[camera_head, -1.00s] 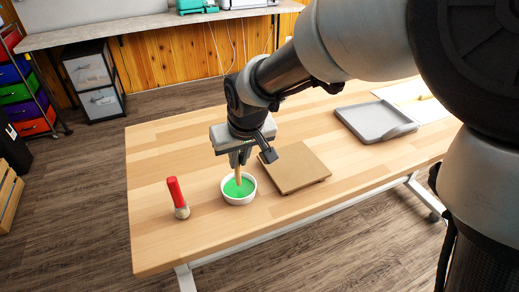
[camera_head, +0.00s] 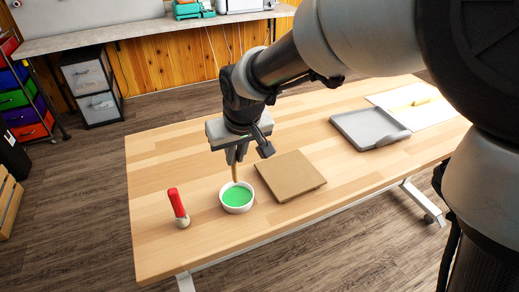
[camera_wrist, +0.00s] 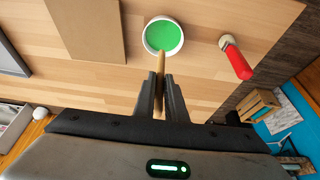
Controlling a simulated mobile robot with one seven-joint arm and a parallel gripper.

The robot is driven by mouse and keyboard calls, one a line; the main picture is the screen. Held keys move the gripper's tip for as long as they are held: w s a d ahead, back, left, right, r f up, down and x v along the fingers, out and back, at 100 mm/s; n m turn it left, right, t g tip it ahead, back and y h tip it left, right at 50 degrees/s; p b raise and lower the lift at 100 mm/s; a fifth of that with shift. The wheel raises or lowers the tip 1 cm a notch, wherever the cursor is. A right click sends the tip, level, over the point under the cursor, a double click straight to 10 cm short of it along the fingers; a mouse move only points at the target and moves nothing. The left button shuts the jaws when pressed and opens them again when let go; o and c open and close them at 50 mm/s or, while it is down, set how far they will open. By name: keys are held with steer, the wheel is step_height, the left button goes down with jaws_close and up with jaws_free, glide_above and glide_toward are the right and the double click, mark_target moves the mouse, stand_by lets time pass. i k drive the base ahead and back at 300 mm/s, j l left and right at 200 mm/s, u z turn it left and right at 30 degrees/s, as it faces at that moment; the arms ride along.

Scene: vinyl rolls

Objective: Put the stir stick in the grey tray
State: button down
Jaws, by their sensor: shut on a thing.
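My gripper (camera_head: 237,152) is shut on the wooden stir stick (camera_head: 235,172), which points down below the fingers. The stick (camera_wrist: 160,68) also shows between the fingers (camera_wrist: 161,98) in the wrist view. Its lower end is at the far side of the white bowl (camera_head: 223,203) of green paint (camera_head: 238,196). I cannot tell whether the tip is still inside the bowl or just above its rim. The bowl's rim (camera_wrist: 146,42) and paint show in the wrist view. The grey tray (camera_head: 362,124) lies flat and empty-looking at the table's right, well away from my gripper.
A brown board (camera_head: 290,176) lies between the bowl and the tray. A white sheet (camera_head: 432,112) with a yellow item (camera_head: 422,101) lies beyond the tray. Bare wooden table (camera_head: 175,160) surrounds these.

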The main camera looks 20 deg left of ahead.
mark_target(369, 128)
steer(key=i+l+z, duration=0.3)
steer(key=i+l, duration=0.8)
steer(key=i, duration=0.1)
